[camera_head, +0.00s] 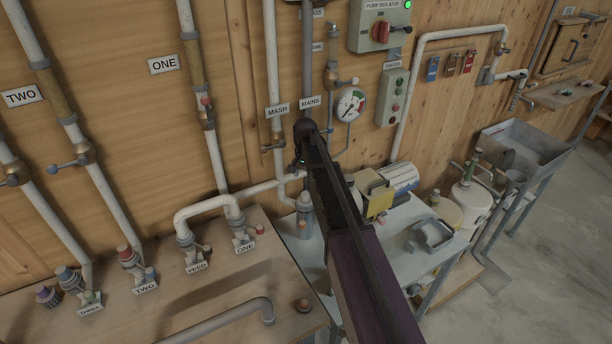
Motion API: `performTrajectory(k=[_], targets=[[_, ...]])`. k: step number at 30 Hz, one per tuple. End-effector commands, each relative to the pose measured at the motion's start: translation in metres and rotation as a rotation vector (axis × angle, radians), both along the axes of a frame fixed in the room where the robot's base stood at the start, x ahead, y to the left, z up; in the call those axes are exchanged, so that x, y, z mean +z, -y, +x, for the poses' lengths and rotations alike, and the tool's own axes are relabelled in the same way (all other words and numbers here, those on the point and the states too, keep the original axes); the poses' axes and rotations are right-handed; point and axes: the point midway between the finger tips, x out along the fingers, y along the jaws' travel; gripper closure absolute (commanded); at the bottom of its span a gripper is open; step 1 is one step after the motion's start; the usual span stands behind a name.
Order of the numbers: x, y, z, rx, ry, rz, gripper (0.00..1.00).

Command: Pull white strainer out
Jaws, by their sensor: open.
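I cannot pick out the white strainer for certain. A white cylinder with a printed label (402,176) lies on the grey side table, and a white canister with a green-topped valve (472,205) stands to the right of that table. Either may or may not be the strainer. My arm crosses the middle of the view from the bottom. My gripper (299,162) is at its far end, in front of the pipes below the MASH and MAINS labels. It is open, small and dark, and partly hidden by the wrist. I see nothing held in it.
The grey side table (400,237) holds a yellow box (377,197) and a grey bottle (305,215). A metal sink (525,150) stands right. Floor at right is clear.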

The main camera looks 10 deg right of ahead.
Motion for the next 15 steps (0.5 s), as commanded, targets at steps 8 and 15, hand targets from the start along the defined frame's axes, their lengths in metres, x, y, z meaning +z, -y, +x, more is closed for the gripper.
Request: performTrajectory(k=[8, 15], targets=[[-0.026, 0.0, 0.0, 0.0, 0.0, 0.0, 0.19], [-0.044, 0.0, 0.0, 0.0, 0.0, 0.0, 0.19]])
